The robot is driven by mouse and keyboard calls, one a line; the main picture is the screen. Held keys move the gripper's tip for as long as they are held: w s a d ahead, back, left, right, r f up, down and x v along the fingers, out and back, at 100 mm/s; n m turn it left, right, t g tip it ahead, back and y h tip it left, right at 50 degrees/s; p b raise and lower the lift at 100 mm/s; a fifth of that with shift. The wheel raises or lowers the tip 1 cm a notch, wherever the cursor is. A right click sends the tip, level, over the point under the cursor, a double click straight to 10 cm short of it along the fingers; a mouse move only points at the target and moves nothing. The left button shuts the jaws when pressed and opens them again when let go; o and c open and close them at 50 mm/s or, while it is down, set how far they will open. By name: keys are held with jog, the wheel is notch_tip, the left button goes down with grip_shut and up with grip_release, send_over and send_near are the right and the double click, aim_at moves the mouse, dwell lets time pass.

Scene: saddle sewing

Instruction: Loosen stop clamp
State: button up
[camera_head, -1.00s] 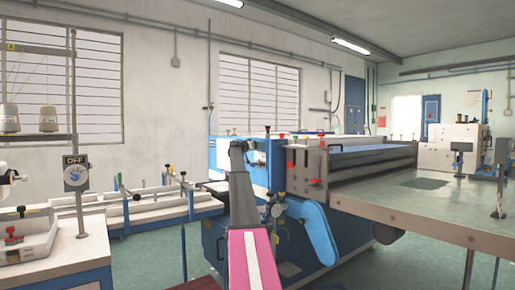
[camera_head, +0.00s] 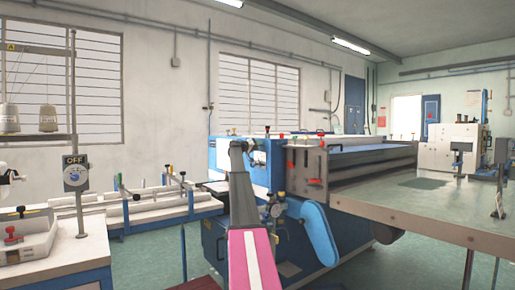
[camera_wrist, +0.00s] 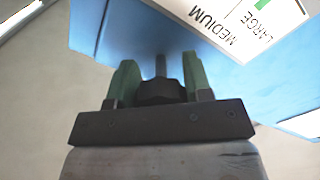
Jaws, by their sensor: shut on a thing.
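In the wrist view, the green fingers of my gripper (camera_wrist: 158,70) stand on either side of a dark knob (camera_wrist: 160,91) with a thin stem, and they are shut on it. The knob appears to be the stop clamp's; the rest of the clamp is hidden. A white label (camera_wrist: 250,22) reading MEDIUM and LARGE, with a green mark, lies on the blue surface (camera_wrist: 165,30) beyond the fingers. In the head view, my grey and pink arm reaches to the blue machine (camera_head: 230,160), and the gripper and knob cannot be made out there.
A grey-green table (camera_head: 425,205) extends to the right of the machine. A white rail bench (camera_head: 155,208) stands to its left. A white tray (camera_head: 30,240) and a post with an OFF switch box (camera_head: 75,173) are at the left front. A blue guard (camera_head: 319,235) sits low on the machine.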

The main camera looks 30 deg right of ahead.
jog(key=n, duration=0.4)
jog(key=shift+r+n, duration=0.1)
jog(key=shift+n, duration=0.2)
jog(key=n, duration=0.3)
jog(key=shift+n, duration=0.4)
jog(key=n, duration=0.3)
jog(key=shift+r, duration=0.1)
jog(key=shift+n, duration=2)
jog(key=o, duration=0.9)
jog(key=shift+a+r, duration=0.1)
jog(key=shift+a, duration=0.05)
jog(key=a, duration=0.7)
jog(key=s+a, duration=0.1)
jog(key=a, duration=0.2)
jog(key=shift+a, duration=0.3)
